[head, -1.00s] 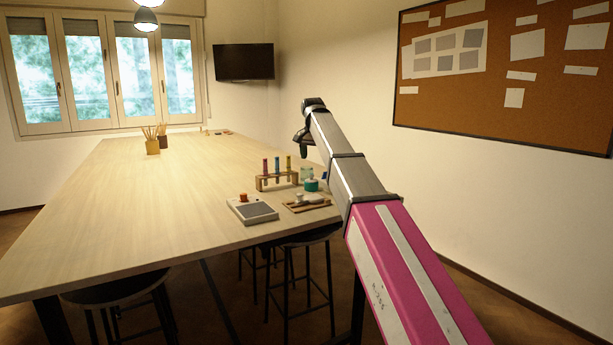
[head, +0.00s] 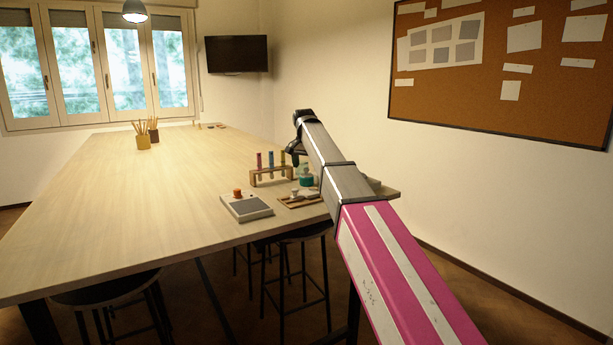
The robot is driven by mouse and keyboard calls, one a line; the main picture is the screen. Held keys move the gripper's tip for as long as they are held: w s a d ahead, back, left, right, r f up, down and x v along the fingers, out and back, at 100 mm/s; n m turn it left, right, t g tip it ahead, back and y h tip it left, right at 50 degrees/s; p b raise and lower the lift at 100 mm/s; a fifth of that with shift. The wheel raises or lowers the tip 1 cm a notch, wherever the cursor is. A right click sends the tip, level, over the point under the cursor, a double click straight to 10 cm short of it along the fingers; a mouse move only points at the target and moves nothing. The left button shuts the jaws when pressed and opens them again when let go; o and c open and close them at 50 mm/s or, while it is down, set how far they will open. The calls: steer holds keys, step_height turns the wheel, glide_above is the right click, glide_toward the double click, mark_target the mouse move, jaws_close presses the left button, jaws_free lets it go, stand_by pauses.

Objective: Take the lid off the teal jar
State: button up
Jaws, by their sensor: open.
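The small teal jar (head: 307,181) stands on the table's right part, just right of the tube rack and behind a small tray. It is too small here to make out its lid clearly. My gripper (head: 294,158) hangs from the end of my raised arm, above and slightly left of the jar in the picture. It is open and holds nothing that I can see. I cannot tell its exact height above the jar.
On the long wooden table (head: 120,220), a wooden rack (head: 271,179) holds coloured tubes. A scale-like device (head: 247,207) with an orange item and a tool tray (head: 300,202) stand nearer. Pencil pots (head: 143,142) are far off. Stools (head: 108,290) stand below. The table's left is clear.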

mark_target(307, 172)
step_height(307, 172, down, 3)
steer(key=shift+w+r, duration=0.1)
steer(key=c, duration=1)
